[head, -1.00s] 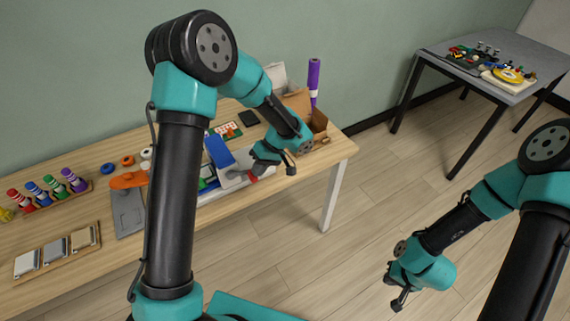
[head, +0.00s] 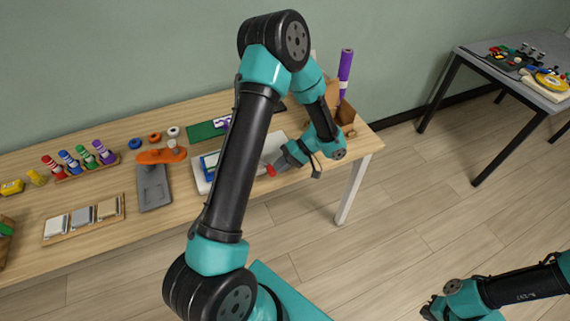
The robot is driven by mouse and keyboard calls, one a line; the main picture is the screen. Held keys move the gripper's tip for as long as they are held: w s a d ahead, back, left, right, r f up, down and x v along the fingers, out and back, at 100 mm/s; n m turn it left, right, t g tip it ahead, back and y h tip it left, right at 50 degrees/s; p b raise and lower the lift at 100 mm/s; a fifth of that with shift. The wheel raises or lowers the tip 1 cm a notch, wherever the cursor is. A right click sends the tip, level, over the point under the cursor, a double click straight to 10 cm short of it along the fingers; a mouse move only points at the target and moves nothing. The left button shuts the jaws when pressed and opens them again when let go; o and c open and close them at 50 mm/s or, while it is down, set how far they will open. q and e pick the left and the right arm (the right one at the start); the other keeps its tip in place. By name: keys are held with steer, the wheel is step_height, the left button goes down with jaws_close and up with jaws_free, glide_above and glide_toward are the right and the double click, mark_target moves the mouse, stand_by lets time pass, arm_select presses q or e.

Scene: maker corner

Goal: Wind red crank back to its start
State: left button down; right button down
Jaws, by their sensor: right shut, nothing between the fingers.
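The red crank (head: 270,170) shows as a small red piece at the right side of a device on the wooden table, just right of my left forearm. My right gripper (head: 430,309) is shut and empty, low over the floor at the bottom right, far from the crank.
On the wooden table (head: 190,208) stand a grey plate with an orange piece (head: 160,156), a rack of bottles (head: 85,162) and a sample tray (head: 85,220). A cardboard box (head: 345,117) and purple roll (head: 345,68) stand behind my left gripper. A grey side table (head: 510,75) is at upper right.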

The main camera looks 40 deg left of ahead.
stand_by(0.4)
arm_select(q)
steer(key=f+v, duration=0.1)
steer(key=v, duration=1.3)
steer(key=shift+w, duration=0.35)
steer(key=shift+f, duration=0.15)
steer(key=s+d+f+m+t+h, duration=0.4)
steer(key=s+d+f+m+t, duration=0.1)
steer(key=s+f, duration=0.4)
steer(key=s+d+f+m+t+h, duration=0.5)
steer(key=s+f, duration=0.3)
steer(key=f, duration=0.3)
steer(key=shift+s+m+t+h, duration=0.3)
steer(key=shift+s+m+t, duration=0.1)
